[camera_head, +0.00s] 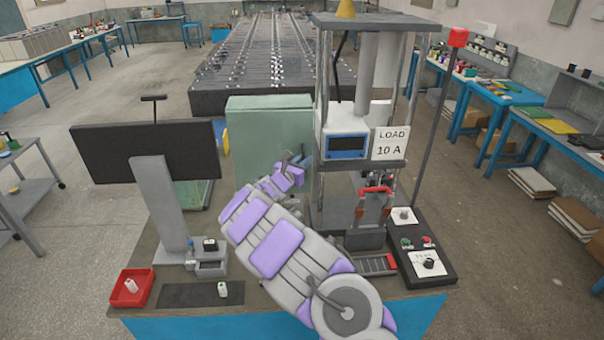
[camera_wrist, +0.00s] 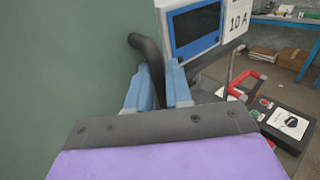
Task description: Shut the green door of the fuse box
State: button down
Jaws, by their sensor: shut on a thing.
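The green fuse box (camera_head: 268,130) stands on the bench behind my arm, left of the test rig. Its broad green face, which I take for the door (camera_wrist: 60,70), fills the left of the wrist view. A dark curved handle (camera_wrist: 150,58) stands out from this face. My gripper (camera_head: 301,160) is at the right side of the green face, with its blue fingers (camera_wrist: 159,88) on either side of the handle, shut on it. My arm hides the lower part of the box. I cannot tell how far the door stands open.
The test rig (camera_head: 345,150) with its "LOAD 10 A" sign stands close right of my gripper. A dark monitor (camera_head: 145,150) stands to the left. A red tray (camera_head: 131,288), a dark mat (camera_head: 185,296) and a switch box (camera_head: 432,263) lie along the bench front.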

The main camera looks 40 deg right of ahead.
jog(key=shift+w+d+t, duration=0.5)
jog(key=shift+d, duration=0.05)
jog(key=shift+r, duration=0.15)
jog(key=shift+w+a+n, duration=0.1)
jog(key=shift+a+n, duration=0.1)
jog(key=shift+n, duration=0.1)
jog(key=c, duration=1.2)
grip_release()
jog(key=shift+c, duration=0.2)
jog(key=v, duration=1.7)
jog(key=shift+a, duration=0.1)
